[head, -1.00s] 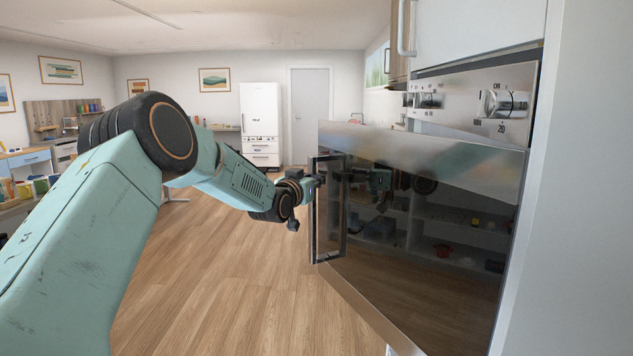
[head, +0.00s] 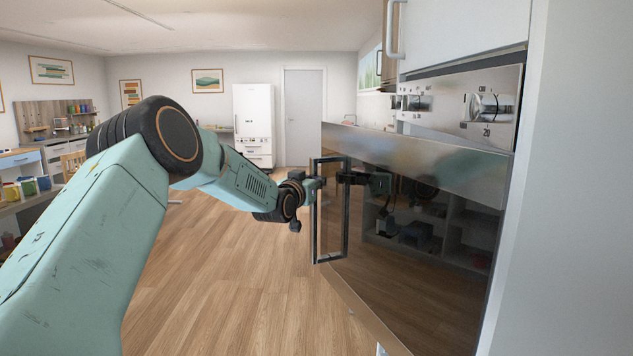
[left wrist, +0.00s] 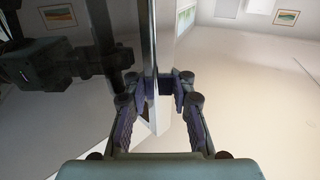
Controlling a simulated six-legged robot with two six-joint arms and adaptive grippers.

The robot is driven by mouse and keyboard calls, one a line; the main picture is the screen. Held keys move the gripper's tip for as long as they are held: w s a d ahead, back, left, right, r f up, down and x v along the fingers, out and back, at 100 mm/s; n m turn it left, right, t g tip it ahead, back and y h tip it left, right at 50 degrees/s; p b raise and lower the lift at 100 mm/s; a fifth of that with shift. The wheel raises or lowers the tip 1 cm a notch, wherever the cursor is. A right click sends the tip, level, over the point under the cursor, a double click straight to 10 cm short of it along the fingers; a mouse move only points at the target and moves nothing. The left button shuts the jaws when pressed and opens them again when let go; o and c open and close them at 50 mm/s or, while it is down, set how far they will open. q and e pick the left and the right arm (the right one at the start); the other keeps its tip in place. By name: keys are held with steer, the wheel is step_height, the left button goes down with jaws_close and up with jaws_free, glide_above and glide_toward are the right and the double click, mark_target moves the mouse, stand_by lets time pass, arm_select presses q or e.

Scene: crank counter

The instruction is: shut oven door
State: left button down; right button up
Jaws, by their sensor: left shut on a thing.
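The oven door (head: 410,235) stands ajar in the head view, a dark glass panel with a steel band along its top, hinged at its right side. Its upright bar handle (head: 331,258) runs along the free left edge. My left gripper (head: 318,183) is at the upper part of this handle, shut on it. In the left wrist view the fingers (left wrist: 162,90) close around the upright handle bar, with the dark glass to the left. My right gripper is not in view.
The oven's control panel (head: 465,105) with knobs is above the door. A white wall panel (head: 570,200) rises close on the right. Open wood floor (head: 225,275) lies to the left of the door. A white fridge (head: 253,120) stands far back.

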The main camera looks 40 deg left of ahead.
arm_select(q)
steer(key=shift+w+d+f, duration=0.25)
steer(key=shift+d+f, duration=0.05)
steer(key=shift+d, duration=0.1)
steer(key=c, duration=1.6)
jaws_free()
steer(key=shift+c, duration=0.2)
steer(key=o, duration=0.5)
steer(key=shift+s+d+r, duration=0.2)
steer(key=shift+r, duration=0.2)
steer(key=shift+a, duration=0.1)
steer(key=shift+a, duration=0.1)
steer(key=shift+v, duration=5.95)
